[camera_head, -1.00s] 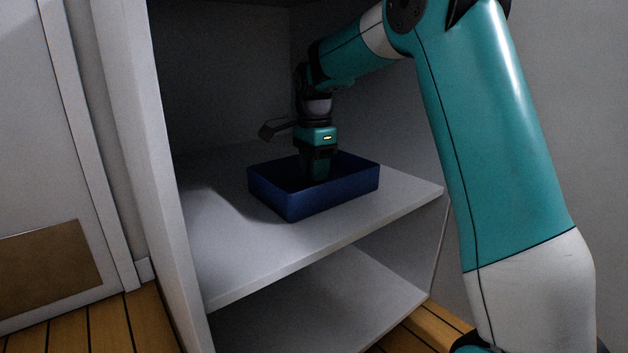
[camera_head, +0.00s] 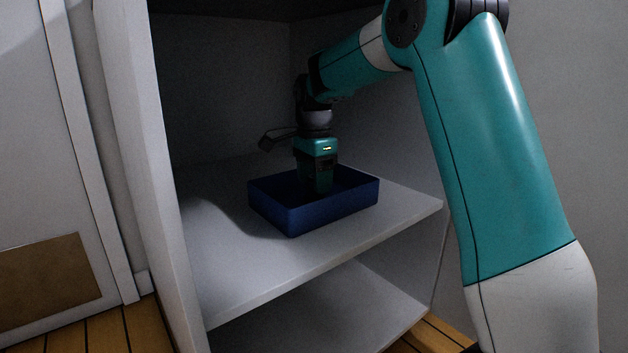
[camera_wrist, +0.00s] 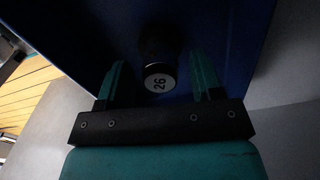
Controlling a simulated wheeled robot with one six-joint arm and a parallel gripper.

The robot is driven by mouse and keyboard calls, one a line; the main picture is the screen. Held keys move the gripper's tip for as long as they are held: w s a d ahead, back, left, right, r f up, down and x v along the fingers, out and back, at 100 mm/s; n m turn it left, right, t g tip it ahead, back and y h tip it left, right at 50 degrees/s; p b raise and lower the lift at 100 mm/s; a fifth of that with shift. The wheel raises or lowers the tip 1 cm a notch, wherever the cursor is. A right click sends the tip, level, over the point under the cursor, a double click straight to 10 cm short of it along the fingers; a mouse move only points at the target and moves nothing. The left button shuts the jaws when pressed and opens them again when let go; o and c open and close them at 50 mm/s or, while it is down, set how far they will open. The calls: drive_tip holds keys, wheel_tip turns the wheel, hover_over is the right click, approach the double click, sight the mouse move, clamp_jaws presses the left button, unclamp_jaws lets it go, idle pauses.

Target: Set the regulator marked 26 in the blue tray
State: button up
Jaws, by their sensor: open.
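The blue tray (camera_head: 330,212) sits on the upper white shelf inside a cabinet. My gripper (camera_head: 318,188) points down into the tray, with its fingertips hidden behind the tray's wall in the head view. In the wrist view my gripper (camera_wrist: 160,82) is open, with one finger on each side of the regulator (camera_wrist: 158,65). The regulator is dark with a round white label reading 26, and lies within the blue tray (camera_wrist: 240,30) as seen there. A gap shows between it and each finger. The head view does not show the regulator.
The upper shelf (camera_head: 240,275) has free room in front of and left of the tray. A lower shelf (camera_head: 340,305) is empty where visible. Cabinet walls (camera_head: 150,170) stand close on the left and right. Wooden floor (camera_head: 115,325) shows below.

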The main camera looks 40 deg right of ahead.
wheel_tip(320, 180, up, 7)
drive_tip(key=p, duration=0.4)
drive_tip(key=shift+f+p, duration=0.15)
drive_tip(key=shift+p, duration=0.15)
drive_tip(key=s+a+n+y, duration=0.2)
drive_tip(key=s+a+n, duration=1.25)
drive_tip(key=a, duration=0.25)
drive_tip(key=s+a+f+n+y, duration=0.1)
drive_tip(key=s+a+f+n, duration=0.1)
drive_tip(key=s+n, duration=0.4)
drive_tip(key=s+a+f+n+y, duration=0.1)
drive_tip(key=s+a+n, duration=0.4)
drive_tip(key=s, duration=0.3)
drive_tip(key=shift+s+f+n, duration=0.35)
drive_tip(key=shift+n, duration=0.1)
drive_tip(key=shift+a, duration=0.1)
